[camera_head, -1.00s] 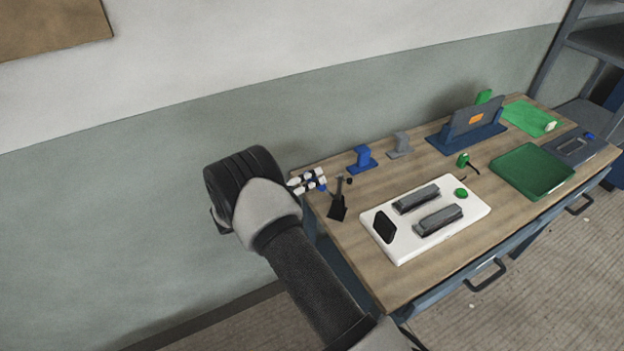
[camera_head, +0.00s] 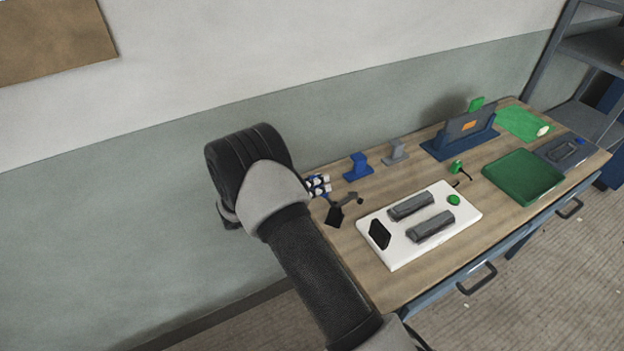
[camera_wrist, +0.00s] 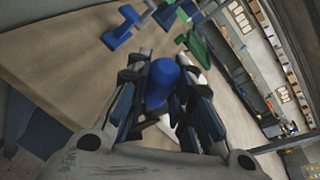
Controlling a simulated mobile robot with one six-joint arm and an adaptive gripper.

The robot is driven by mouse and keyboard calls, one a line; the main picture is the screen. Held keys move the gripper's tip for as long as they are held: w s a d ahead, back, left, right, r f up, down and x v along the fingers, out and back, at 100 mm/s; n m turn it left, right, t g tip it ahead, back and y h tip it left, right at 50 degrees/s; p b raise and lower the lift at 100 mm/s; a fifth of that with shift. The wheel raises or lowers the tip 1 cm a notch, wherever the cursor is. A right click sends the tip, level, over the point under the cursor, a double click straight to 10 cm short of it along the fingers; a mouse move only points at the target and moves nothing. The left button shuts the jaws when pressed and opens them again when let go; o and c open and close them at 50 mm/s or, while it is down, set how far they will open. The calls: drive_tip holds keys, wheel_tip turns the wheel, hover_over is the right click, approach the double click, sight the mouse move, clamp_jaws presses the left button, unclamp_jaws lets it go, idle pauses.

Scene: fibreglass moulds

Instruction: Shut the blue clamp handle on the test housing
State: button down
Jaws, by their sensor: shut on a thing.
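My gripper (camera_wrist: 163,72) is shut on the rounded blue clamp handle (camera_wrist: 160,86), which stands between its fingers in the wrist view. In the head view my wrist hides most of the gripper; only small white and blue parts (camera_head: 318,185) show at its right edge, and I cannot tell handle from fingers there. Beside them a dark clamp piece (camera_head: 334,215) stands at the bench's left end, with a dark arm (camera_head: 350,199) leaning right. I cannot tell which body is the test housing.
A white plate (camera_head: 463,217) with two grey bars lies to the right on the wooden bench (camera_head: 384,284). A blue block (camera_head: 357,167) and a grey block (camera_head: 396,152) stand behind it. A green tray (camera_head: 524,176) and a navy stand (camera_head: 462,145) are farther right.

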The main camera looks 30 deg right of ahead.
drive_tip(key=shift+s+d+r+m, duration=0.15)
drive_tip(key=shift+d+r+m, duration=0.05)
drive_tip(key=shift+m, duration=0.1)
drive_tip(key=c, duration=1.4)
unclamp_jaws()
drive_tip(key=shift+a, duration=0.15)
drive_tip(key=v, duration=1.1)
drive_tip(key=shift+a+r, duration=0.25)
drive_tip(key=shift+a, duration=0.1)
drive_tip(key=shift+s, duration=0.1)
drive_tip(key=shift+c, duration=0.2)
